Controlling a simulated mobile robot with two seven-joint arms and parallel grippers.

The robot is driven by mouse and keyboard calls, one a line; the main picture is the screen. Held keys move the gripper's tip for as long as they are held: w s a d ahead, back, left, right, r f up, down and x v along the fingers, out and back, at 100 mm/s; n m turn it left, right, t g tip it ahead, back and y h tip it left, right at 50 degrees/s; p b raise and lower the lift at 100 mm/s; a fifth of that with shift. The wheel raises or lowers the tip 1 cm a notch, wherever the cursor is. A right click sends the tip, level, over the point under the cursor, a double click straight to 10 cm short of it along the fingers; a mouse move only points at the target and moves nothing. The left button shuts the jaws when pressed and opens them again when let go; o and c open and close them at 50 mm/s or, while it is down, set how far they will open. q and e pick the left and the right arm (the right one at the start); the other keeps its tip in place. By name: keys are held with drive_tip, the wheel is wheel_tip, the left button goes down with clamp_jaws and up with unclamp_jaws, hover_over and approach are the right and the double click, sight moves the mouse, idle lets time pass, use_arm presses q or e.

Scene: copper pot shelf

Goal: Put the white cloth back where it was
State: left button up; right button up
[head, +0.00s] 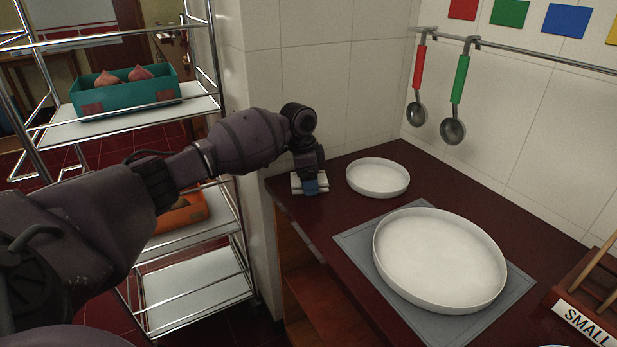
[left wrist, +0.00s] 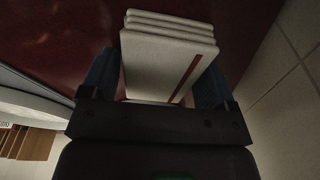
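The white cloth (head: 296,184) is a thick folded stack at the back left corner of the dark red counter, by the tiled wall. In the left wrist view the cloth (left wrist: 160,65) shows several layers and a reddish-brown stripe. My left gripper (head: 311,186) points down at it. In the wrist view its blue fingers (left wrist: 157,82) stand wide apart, one on each side of the cloth; firm contact on both sides does not show. The cloth looks to be at counter level. My right gripper is not in view.
A small white round dish (head: 378,177) stands just right of the cloth. A large white dish (head: 440,260) sits on a grey mat (head: 355,240). Two ladles (head: 453,130) hang from a rail. A wire shelf (head: 195,285) with a teal box (head: 125,97) stands left.

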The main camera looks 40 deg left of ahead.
use_arm(q)
drive_tip(key=shift+o, duration=0.8)
drive_tip(key=shift+r, duration=0.2)
wheel_tip(320, 180, up, 12)
drive_tip(key=s+a+p, duration=0.1)
drive_tip(key=p, duration=0.1)
drive_tip(key=shift+p, duration=0.3)
drive_tip(key=shift+s+a+f, duration=0.1)
drive_tip(key=shift+f, duration=0.05)
